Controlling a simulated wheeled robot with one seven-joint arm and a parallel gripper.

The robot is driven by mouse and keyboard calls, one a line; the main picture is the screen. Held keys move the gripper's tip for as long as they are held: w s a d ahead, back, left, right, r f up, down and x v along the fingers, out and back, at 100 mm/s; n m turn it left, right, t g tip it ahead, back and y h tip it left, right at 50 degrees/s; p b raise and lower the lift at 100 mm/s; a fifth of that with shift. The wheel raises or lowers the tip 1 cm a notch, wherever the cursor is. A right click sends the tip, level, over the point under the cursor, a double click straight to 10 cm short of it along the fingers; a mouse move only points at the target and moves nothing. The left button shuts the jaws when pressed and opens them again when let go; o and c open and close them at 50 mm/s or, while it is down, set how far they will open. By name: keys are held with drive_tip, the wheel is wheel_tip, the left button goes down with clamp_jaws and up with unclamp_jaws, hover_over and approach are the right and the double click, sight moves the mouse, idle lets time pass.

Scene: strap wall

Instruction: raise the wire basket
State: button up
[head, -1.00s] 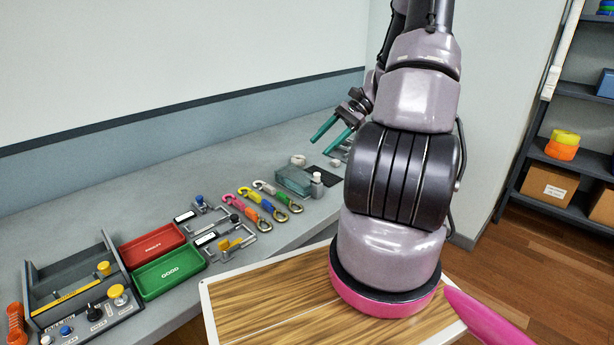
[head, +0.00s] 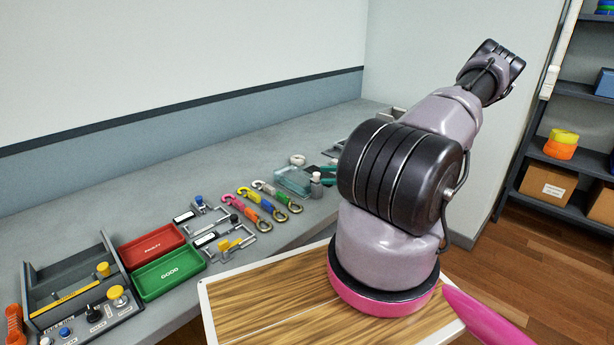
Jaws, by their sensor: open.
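I cannot make out a wire basket in the head view.
On the grey bench (head: 250,147) lie colored hook straps (head: 262,204), metal clamps (head: 222,238), a red tray (head: 152,244), a green tray (head: 170,274) and a control box (head: 90,310). A dark shelf (head: 568,170) with boxes stands at right. The bench's back strip is clear.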

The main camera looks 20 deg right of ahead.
drive_tip(key=x, duration=0.7)
clamp_jaws()
idle(1.3)
